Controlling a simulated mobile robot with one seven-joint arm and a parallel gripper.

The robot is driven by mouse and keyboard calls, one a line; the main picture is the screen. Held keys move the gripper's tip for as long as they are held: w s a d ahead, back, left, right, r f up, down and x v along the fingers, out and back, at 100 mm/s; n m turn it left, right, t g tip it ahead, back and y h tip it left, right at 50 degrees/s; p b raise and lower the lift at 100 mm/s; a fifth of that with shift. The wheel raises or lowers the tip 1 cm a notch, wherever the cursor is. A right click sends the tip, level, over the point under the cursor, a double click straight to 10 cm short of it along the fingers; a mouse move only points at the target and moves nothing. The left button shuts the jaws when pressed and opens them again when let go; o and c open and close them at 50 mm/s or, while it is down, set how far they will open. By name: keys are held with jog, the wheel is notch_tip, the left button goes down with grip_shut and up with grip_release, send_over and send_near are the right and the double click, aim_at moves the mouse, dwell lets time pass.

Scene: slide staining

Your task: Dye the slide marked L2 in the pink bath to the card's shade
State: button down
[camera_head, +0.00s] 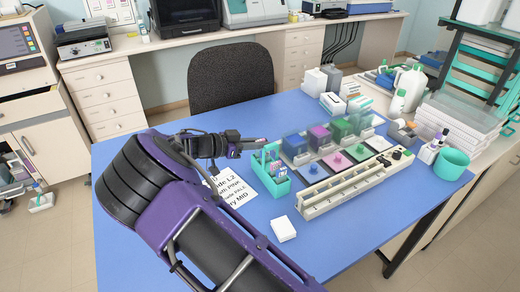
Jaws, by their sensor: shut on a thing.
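My gripper (258,142) is at the middle left of the blue table, just above and behind the teal slide holder (283,187). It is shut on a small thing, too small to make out. Several slides with pale and blue labels stand in the holder; their marks are not readable. The pink bath (320,137) stands in a row between the blue bath (295,145) and the green bath (341,128), right of my gripper.
Lids with blue, pink and green knobs (337,160) lie before the baths. A long white numbered rack (350,187) stands in front of them. A small white block (283,229) lies near the front. Bottles and boxes crowd the back right; the table's front right is clear.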

notch_tip(320, 180, up, 7)
jog(key=shift+f, duration=0.1)
jog(key=w+d+r+b, duration=0.1)
jog(key=w+d, duration=0.5)
jog(key=d, duration=0.3)
jog(key=w+d+r+b, duration=0.1)
jog(key=w+d, duration=0.5)
jog(key=d, duration=0.4)
notch_tip(320, 180, down, 9)
jog(key=b, duration=0.7)
jog(key=shift+r, duration=0.15)
dwell(2.3)
notch_tip(320, 180, up, 9)
jog(key=shift+r, duration=0.2)
dwell(0.4)
